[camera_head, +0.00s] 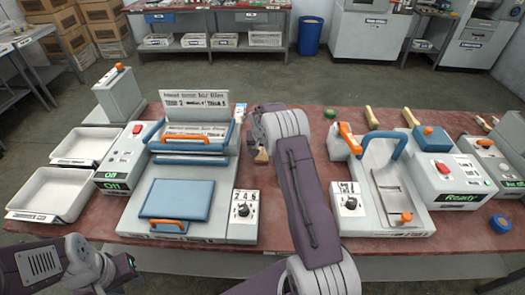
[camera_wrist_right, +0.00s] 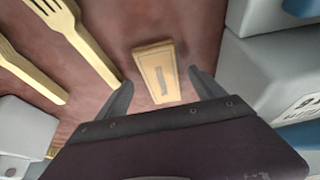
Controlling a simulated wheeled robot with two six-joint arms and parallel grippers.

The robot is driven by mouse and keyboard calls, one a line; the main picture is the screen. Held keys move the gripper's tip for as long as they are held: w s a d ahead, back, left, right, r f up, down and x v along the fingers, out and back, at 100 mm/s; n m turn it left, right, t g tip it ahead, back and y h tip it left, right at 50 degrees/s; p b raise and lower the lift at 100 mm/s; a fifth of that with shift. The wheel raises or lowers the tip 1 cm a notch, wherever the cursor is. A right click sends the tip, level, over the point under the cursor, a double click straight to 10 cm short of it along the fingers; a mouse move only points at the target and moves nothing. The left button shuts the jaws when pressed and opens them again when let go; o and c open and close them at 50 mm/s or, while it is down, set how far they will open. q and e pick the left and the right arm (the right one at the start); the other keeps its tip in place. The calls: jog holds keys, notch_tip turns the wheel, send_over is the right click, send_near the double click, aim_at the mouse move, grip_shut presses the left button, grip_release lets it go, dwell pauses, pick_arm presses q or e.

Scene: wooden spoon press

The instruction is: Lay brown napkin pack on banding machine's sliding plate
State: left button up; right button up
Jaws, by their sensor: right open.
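The brown napkin pack (camera_wrist_right: 157,73) lies flat on the red-brown tabletop in the right wrist view, a small tan block with a dark mark. A tan piece (camera_head: 262,155) below my gripper in the head view looks like it. My right gripper (camera_wrist_right: 160,79) is open, one finger on each side of the pack, apparently not touching it. In the head view the gripper (camera_head: 258,126) is partly hidden by my arm. The right-hand machine (camera_head: 425,205), with a blue arch handle, has a bare metal plate (camera_head: 388,185) with an orange knob, apparently the sliding plate. My left gripper's fingers are out of view.
A machine with a blue pad (camera_head: 180,199) stands left of my right arm. White trays (camera_head: 88,146) stand at the far left. Wooden forks (camera_wrist_right: 85,45) lie beside the pack. A grey machine side (camera_wrist_right: 262,75) rises close on the right in the wrist view.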

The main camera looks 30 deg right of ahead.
jog(key=shift+x, duration=0.8)
jog(key=shift+r, duration=0.15)
jog(key=shift+c, duration=0.9)
jog(key=c, duration=1.4)
jog(key=shift+o, duration=0.2)
jog(key=shift+r, duration=0.45)
notch_tip(320, 180, up, 3)
jog(key=shift+w+f, duration=0.1)
jog(key=s+d+r, duration=0.6)
jog(key=s+r, duration=0.1)
jog(key=s, duration=0.2)
jog(key=shift+s+d+b, duration=0.3)
jog(key=shift+s+b, duration=0.05)
jog(key=shift+b, duration=0.05)
